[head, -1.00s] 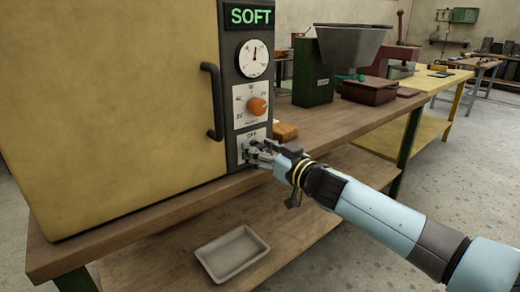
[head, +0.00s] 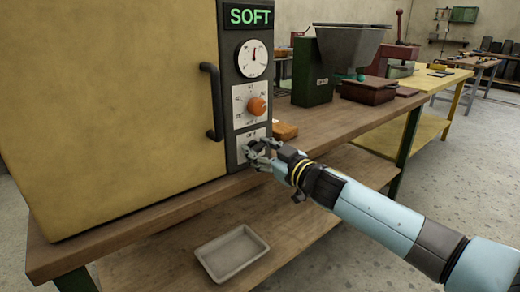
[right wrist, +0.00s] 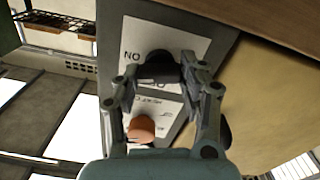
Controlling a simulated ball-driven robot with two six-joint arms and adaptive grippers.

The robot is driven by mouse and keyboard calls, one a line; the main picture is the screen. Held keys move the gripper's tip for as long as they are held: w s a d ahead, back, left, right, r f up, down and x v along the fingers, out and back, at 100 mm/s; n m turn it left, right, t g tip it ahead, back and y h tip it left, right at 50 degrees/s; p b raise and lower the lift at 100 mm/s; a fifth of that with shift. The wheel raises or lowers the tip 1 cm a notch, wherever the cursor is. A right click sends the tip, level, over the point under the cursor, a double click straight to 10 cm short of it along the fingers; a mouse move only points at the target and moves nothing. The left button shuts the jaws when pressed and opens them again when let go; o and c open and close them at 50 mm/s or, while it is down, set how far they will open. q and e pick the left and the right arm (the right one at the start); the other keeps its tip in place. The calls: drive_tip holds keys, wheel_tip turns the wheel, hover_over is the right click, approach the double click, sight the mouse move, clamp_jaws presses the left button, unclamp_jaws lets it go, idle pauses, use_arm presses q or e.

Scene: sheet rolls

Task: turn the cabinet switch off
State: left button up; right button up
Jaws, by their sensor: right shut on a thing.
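The cabinet (head: 110,110) is a yellow box with a dark control panel on its right side. The switch is a black knob (right wrist: 158,62) on a white plate (right wrist: 190,48), low on that panel; the plate (head: 246,137) also shows in the head view, partly covered by my fingers. My right gripper (head: 258,155) is at the switch, its fingers closed on the knob from both sides; the right wrist view shows the fingers (right wrist: 160,75) around it. Lettering reading "NO" in that view stands beside the knob. The knob's exact setting is hard to tell. My left gripper is out of view.
Above the switch are an orange knob (head: 257,106), a round gauge (head: 253,59) and a lit green "SOFT" display (head: 249,16). A black door handle (head: 212,102) stands left of the panel. A grey tray (head: 232,254) lies on the lower shelf.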

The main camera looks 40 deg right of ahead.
drive_tip(key=n, duration=0.3)
drive_tip(key=shift+n, duration=0.3)
drive_tip(key=n, duration=0.3)
drive_tip(key=shift+a+f+n, duration=0.1)
drive_tip(key=shift+n, duration=0.3)
drive_tip(key=n+b, duration=0.1)
drive_tip(key=n, duration=0.5)
drive_tip(key=shift+f+n, duration=0.15)
drive_tip(key=shift+n, duration=0.15)
drive_tip(key=shift+s, duration=0.1)
drive_tip(key=o, duration=1.2)
drive_tip(key=shift+c, duration=0.2)
